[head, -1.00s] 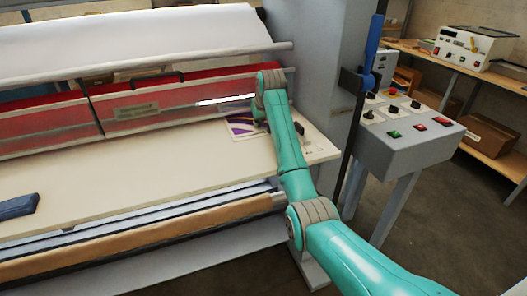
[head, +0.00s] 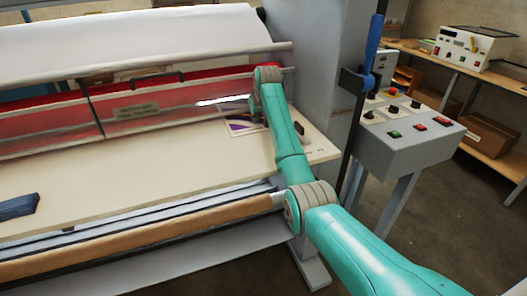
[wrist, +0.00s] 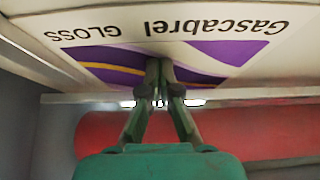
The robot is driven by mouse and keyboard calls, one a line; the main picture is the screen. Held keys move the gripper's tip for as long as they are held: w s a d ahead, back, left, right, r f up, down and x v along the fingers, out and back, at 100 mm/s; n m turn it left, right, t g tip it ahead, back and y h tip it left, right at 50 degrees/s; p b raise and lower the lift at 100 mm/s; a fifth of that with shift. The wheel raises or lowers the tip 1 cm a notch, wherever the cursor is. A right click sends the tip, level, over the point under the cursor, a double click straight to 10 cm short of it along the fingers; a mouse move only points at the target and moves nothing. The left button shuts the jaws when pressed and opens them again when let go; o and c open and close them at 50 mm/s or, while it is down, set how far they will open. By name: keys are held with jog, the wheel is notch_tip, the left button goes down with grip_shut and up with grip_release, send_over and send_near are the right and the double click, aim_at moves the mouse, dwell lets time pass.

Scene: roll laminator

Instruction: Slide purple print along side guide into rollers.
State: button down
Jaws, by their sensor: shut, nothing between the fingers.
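The purple print (head: 243,129) lies flat on the cream feed table near the guard at its right end, partly hidden by my arm. The wrist view shows its white sheet (wrist: 110,27), purple and yellow bands and upside-down lettering "Gascabrel GLOSS". My gripper (wrist: 158,62) is shut and empty, its fingertips over the purple band; whether they touch it I cannot tell. The red roller (wrist: 230,130) lies just past the table edge in the wrist view; the head view shows red behind the clear guard (head: 160,103). A small dark block (head: 300,128), perhaps the side guide, sits right of my arm.
The feed table (head: 110,178) is mostly bare, with a dark blue folded item (head: 18,206) at left. A grey control box (head: 410,135) and a post with a blue handle (head: 373,45) stand right of the table, close to my arm.

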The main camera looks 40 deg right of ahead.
jog(key=shift+w+d+f, duration=0.1)
jog(key=shift+w+d, duration=0.05)
jog(key=shift+w+d, duration=0.1)
jog(key=shift+d, duration=0.1)
dwell(0.5)
jog(key=shift+r, duration=1.05)
jog(key=shift+r, duration=2.55)
jog(key=shift+a, duration=0.1)
